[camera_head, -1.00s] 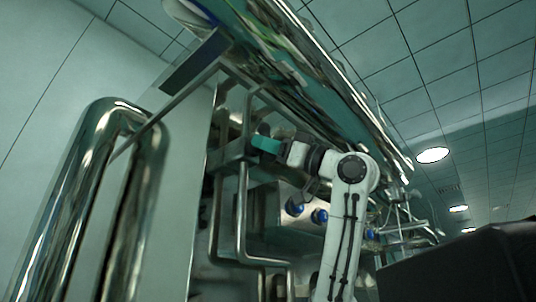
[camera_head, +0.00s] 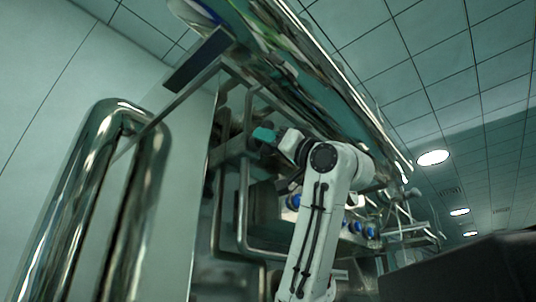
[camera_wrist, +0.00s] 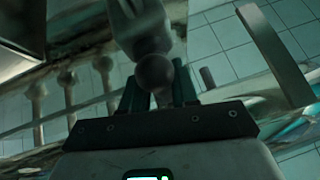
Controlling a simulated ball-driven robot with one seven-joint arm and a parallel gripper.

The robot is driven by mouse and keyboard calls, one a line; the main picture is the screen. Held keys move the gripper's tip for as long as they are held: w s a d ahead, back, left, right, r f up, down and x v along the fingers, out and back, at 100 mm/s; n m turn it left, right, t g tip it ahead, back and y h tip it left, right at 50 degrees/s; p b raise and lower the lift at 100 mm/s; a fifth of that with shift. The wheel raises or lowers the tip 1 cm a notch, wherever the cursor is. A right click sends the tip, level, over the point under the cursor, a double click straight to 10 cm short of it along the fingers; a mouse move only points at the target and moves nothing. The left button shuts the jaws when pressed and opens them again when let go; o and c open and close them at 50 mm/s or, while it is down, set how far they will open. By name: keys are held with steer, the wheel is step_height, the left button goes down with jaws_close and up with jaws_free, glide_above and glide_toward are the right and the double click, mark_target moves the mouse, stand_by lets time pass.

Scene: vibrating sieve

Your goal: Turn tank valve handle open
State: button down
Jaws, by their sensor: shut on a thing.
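In the wrist view, a dark grey handle (camera_wrist: 142,30) with a round ball end comes down between the two teal fingers of my gripper (camera_wrist: 158,92). The fingers stand on either side of the ball end and are shut on it. The contact is partly hidden by the ball and the dark gripper body. In the head view my gripper (camera_head: 264,135) shows as a small teal shape by the metal pipework under the large shiny tank (camera_head: 300,80). The handle itself cannot be made out there.
A thick bent chrome pipe (camera_head: 100,150) stands at the left. Thinner bent pipes (camera_head: 243,200) run beside my arm. Blue-ended fittings (camera_head: 358,227) sit to the right of my arm. A dark block (camera_head: 460,265) fills the lower right.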

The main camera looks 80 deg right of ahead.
steer(key=c, duration=1)
jaws_free()
steer(key=shift+o, duration=0.2)
steer(key=b+v, duration=0.3)
steer(key=v, duration=0.7)
steer(key=shift+s+a+f+b, duration=0.15)
steer(key=shift+s+f+b, duration=0.05)
steer(key=shift+s+b, duration=0.2)
steer(key=shift+w, duration=0.1)
